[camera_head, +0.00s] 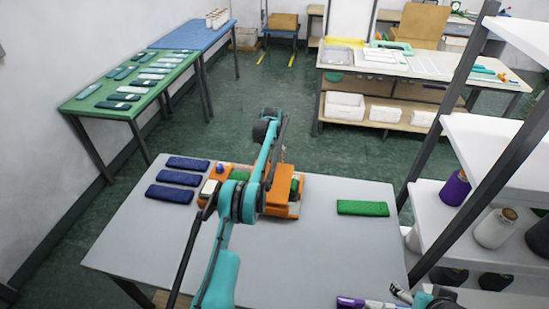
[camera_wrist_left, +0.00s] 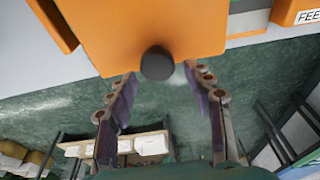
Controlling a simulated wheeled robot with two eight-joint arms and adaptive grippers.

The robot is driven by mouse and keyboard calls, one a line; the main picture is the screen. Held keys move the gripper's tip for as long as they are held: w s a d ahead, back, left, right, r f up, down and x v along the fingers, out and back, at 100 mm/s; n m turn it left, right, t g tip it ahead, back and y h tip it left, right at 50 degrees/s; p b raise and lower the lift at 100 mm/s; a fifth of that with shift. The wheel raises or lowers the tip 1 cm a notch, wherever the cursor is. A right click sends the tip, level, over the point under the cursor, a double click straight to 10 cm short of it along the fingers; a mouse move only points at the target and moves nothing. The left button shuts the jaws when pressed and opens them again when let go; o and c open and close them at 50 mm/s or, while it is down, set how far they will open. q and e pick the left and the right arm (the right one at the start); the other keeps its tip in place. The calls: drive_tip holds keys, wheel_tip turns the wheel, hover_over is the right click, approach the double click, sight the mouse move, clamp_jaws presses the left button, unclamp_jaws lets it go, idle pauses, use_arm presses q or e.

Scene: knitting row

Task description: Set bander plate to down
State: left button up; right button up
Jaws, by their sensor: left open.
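The orange bander (camera_head: 293,209) sits on the grey table, partly hidden behind my left arm. Its orange plate (camera_head: 280,188) seems to stand up from the base, though the arm covers much of it and its exact angle is unclear. In the left wrist view, an orange panel (camera_wrist_left: 150,28) with a dark round knob (camera_wrist_left: 156,63) fills the top middle. My left gripper (camera_wrist_left: 159,74) is open, with one finger on each side of the knob; I see no clear contact. My right gripper (camera_head: 403,292) shows only partly at the bottom right edge, its fingers unclear.
Three dark blue pads (camera_head: 175,178) lie left of the bander, and a green pad (camera_head: 362,208) lies right of it. A shelf rack (camera_head: 480,225) with spools stands close on the right.

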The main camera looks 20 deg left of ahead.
use_arm(q)
drive_tip(key=v, duration=1.1)
